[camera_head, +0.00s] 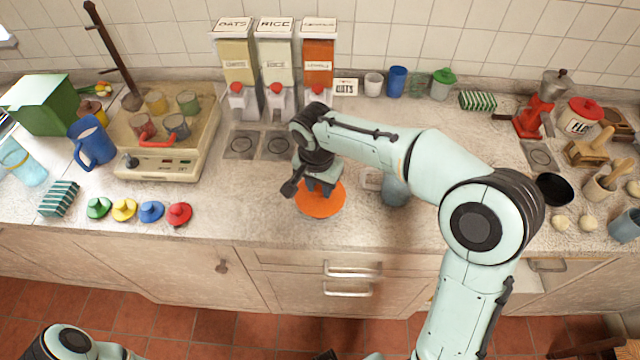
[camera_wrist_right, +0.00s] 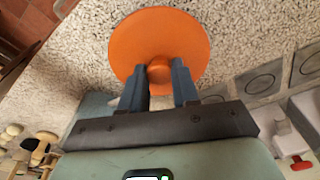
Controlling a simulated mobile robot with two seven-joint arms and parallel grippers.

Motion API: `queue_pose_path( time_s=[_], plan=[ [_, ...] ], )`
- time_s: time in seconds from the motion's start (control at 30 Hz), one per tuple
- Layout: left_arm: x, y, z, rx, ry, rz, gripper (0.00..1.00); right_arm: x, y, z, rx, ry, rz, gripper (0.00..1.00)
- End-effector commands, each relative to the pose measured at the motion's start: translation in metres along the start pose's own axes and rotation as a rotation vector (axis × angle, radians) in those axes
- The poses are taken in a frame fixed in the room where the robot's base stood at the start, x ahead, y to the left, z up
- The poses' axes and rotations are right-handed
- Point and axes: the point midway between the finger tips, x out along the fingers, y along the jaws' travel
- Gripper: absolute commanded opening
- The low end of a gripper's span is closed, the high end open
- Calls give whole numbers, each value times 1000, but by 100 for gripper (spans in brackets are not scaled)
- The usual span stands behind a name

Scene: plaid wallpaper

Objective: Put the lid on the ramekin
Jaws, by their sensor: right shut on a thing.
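The lid (camera_head: 319,203) is a round orange disc with a small knob. My right gripper (camera_head: 321,187) is over it, near the front middle of the counter. In the right wrist view, the gripper's two fingers (camera_wrist_right: 160,76) are shut on the knob of the lid (camera_wrist_right: 150,37). A thin pale edge shows below the lid's front rim, but I cannot tell whether it is the ramekin. I cannot pick out the ramekin with certainty; the lid and my arm hide what is beneath them. My left gripper is not in view.
A blue-grey vessel (camera_head: 394,191) stands just right of the lid, partly behind my right arm. Several coloured small lids, including a red one (camera_head: 179,214), line the front left. Dispensers (camera_head: 276,70) stand at the back.

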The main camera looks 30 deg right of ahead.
Motion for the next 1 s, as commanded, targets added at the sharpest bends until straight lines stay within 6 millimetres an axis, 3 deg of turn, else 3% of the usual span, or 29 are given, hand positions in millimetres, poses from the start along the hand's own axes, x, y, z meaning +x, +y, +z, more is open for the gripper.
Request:
queue_pose_path(
  time_s=[0.13, 0.17, 0.23, 0.27, 0.53, 0.67, 1.0],
  plan=[
    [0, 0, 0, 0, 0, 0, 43, 6, 2, 3, -2, -11, 14, 0],
    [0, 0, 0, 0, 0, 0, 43, 6, 2, 3, -2, -12, 14, 33],
    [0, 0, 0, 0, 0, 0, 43, 6, 2, 3, -2, -12, 14, 56],
    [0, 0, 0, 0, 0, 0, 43, 6, 2, 3, -2, -11, 14, 60],
    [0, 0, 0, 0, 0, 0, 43, 3, 1, 2, -1, -8, 9, 60],
    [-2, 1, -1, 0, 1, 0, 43, -10, 0, 1, -1, -5, 5, 60],
    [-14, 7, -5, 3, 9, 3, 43, -85, -1, 1, -2, -5, 3, 60]
  ],
)
